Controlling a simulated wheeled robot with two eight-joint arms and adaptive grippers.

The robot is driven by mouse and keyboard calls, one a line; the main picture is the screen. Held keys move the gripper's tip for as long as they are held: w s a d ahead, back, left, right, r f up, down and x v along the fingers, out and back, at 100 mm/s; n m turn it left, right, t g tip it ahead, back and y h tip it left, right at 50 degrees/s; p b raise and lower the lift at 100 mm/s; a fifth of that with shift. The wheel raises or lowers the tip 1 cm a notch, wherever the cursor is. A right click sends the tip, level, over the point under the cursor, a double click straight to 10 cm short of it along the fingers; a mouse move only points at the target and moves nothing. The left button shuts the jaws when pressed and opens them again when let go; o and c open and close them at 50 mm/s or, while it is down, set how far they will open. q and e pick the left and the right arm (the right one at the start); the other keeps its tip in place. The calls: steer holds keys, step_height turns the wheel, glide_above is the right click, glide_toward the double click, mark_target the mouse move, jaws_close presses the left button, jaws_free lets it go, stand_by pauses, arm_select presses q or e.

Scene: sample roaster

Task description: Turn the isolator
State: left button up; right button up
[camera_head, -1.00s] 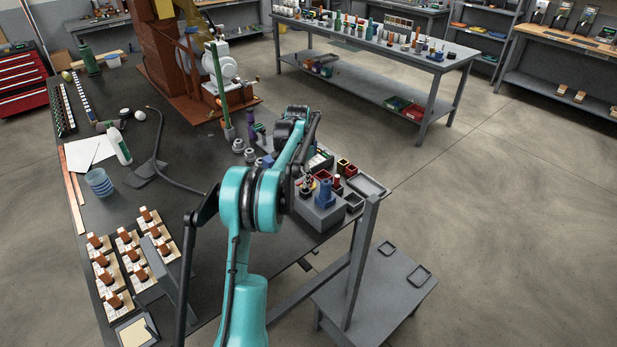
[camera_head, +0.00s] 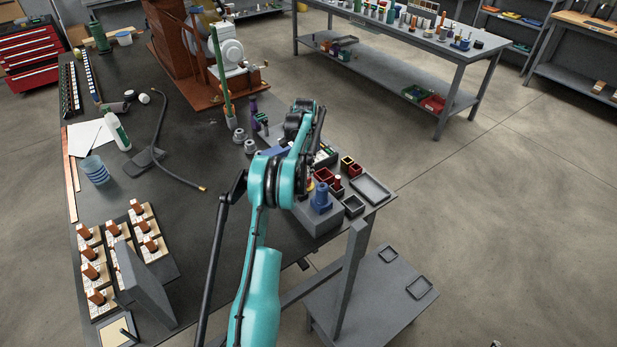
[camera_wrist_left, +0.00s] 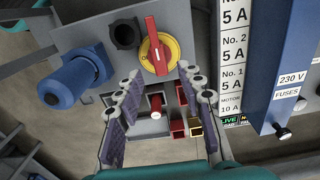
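The isolator is a red bar handle on a yellow disc (camera_wrist_left: 158,54), on a grey panel at the top middle of the left wrist view. The handle stands nearly upright, leaning slightly. My left gripper (camera_wrist_left: 160,82) is open, its two ridged fingers spread below the isolator with nothing held between them. The fingers look apart from the handle; the exact distance cannot be told. In the head view my teal arm reaches over the bench, and its links hide the gripper and most of the panel. My right gripper does not show.
A blue cylinder (camera_wrist_left: 71,82) on a grey block stands left of the fingers; it also shows in the head view (camera_head: 321,198). A blue fuse box (camera_wrist_left: 284,70) stands close on the right. Small red boxes (camera_wrist_left: 181,129) lie below. A hose (camera_head: 158,130) lies on the bench.

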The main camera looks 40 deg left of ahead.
arm_select(q)
step_height(320, 180, down, 6)
steer(key=shift+f+b, duration=0.25)
steer(key=shift+b, duration=0.8)
jaws_close()
